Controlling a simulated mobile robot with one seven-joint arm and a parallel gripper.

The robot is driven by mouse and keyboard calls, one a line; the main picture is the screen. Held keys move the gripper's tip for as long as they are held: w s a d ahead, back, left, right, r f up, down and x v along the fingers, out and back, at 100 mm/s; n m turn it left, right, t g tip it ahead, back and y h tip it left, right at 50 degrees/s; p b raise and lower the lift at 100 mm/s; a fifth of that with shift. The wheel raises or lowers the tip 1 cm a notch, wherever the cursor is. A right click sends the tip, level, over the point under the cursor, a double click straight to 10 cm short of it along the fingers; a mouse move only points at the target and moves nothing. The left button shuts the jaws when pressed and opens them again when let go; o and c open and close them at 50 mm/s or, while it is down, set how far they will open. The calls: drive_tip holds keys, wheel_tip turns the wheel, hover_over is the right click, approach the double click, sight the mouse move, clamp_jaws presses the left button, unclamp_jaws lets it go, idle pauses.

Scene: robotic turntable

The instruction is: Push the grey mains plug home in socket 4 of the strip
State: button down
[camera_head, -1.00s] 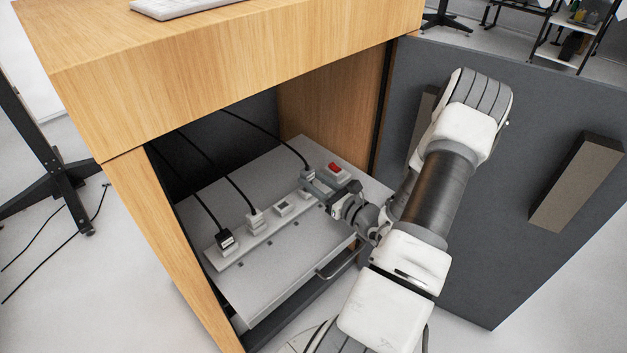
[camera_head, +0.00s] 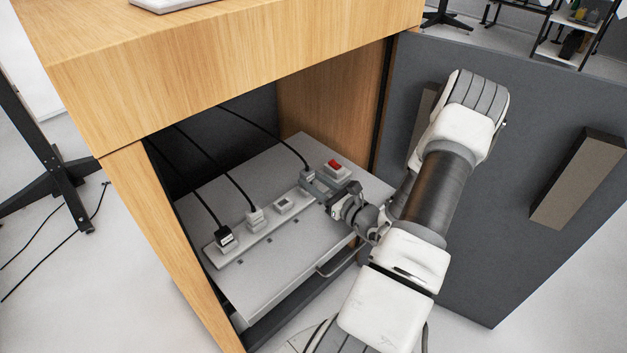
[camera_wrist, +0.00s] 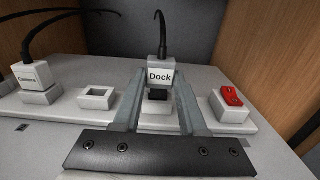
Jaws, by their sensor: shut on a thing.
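The grey mains plug (camera_wrist: 160,73), labelled "Dock", stands upright between my gripper's fingers, its black cord rising from its top. It also shows in the head view (camera_head: 307,174). My gripper (camera_head: 312,182) reaches in from the right and is shut on the plug; its fingers (camera_wrist: 160,82) lie along both sides. The plug is over the socket (camera_wrist: 157,107) nearest the red switch on the strip (camera_head: 270,232). A dark area shows between plug body and socket front. I cannot tell how deep the plug sits.
An empty socket (camera_wrist: 96,96) is left of the held plug, then a white plug labelled "Camera" (camera_wrist: 30,76). A black plug (camera_head: 225,238) is at the strip's left end. A red switch (camera_wrist: 232,97) stands close right. Wooden cabinet walls (camera_head: 325,115) enclose the shelf.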

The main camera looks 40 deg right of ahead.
drive_tip(key=shift+f+b, duration=0.55)
drive_tip(key=shift+f, duration=0.35)
drive_tip(key=shift+c, duration=1.9)
unclamp_jaws()
drive_tip(key=shift+r, duration=0.1)
drive_tip(key=r+p, duration=0.1)
drive_tip(key=r, duration=0.1)
drive_tip(key=r+p, duration=0.2)
drive_tip(key=r, duration=0.1)
drive_tip(key=shift+s+d, duration=0.15)
drive_tip(key=shift+s, duration=0.05)
drive_tip(key=s+d+r+p, duration=0.3)
drive_tip(key=s+r, duration=0.3)
drive_tip(key=s, duration=0.4)
drive_tip(key=shift+d, duration=0.9)
